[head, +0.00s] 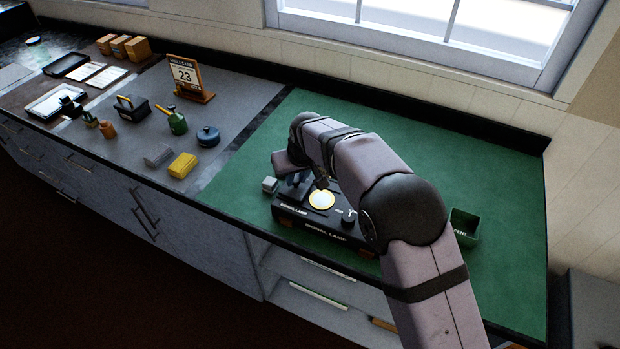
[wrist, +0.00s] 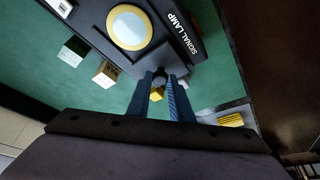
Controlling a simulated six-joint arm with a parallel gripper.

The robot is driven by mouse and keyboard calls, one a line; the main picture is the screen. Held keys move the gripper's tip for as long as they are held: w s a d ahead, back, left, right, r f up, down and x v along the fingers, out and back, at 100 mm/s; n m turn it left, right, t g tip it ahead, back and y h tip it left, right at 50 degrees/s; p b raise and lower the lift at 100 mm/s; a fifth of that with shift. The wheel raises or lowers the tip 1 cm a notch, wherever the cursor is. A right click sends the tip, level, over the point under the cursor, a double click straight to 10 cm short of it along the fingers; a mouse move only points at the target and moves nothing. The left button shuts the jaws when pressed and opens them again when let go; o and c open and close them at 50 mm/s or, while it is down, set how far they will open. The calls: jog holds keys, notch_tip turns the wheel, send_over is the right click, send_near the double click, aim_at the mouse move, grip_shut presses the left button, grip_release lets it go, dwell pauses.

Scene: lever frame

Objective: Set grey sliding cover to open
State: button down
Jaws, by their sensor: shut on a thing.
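The signal lamp box (head: 325,226) is dark, with white lettering, and stands on the green mat. Its round pale-yellow lamp face (head: 322,199) shows uncovered; it also shows in the wrist view (wrist: 129,27). My gripper (wrist: 161,80) is at the box's left end, its two blue fingers closed around a small dark knob (wrist: 160,75). The knob sits beside a dark grey surface that looks like the sliding cover (wrist: 166,58), to the left of the lamp face in the head view. The fingers and wrist hide much of the cover there.
A small grey block (head: 270,184) stands close to the box's left end. A black knob (head: 348,215) is on the box's right side. A green bin (head: 464,228) stands to the right. A yellow block (head: 183,165) and other items are on the grey counter at left.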

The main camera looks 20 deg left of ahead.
aim_at(298, 196)
jog(key=shift+a+r, duration=0.15)
jog(key=shift+a, duration=0.1)
jog(key=c, duration=1.6)
grip_release()
jog(key=shift+a, duration=0.1)
jog(key=shift+b+v, duration=1.55)
jog(key=shift+v, duration=2.05)
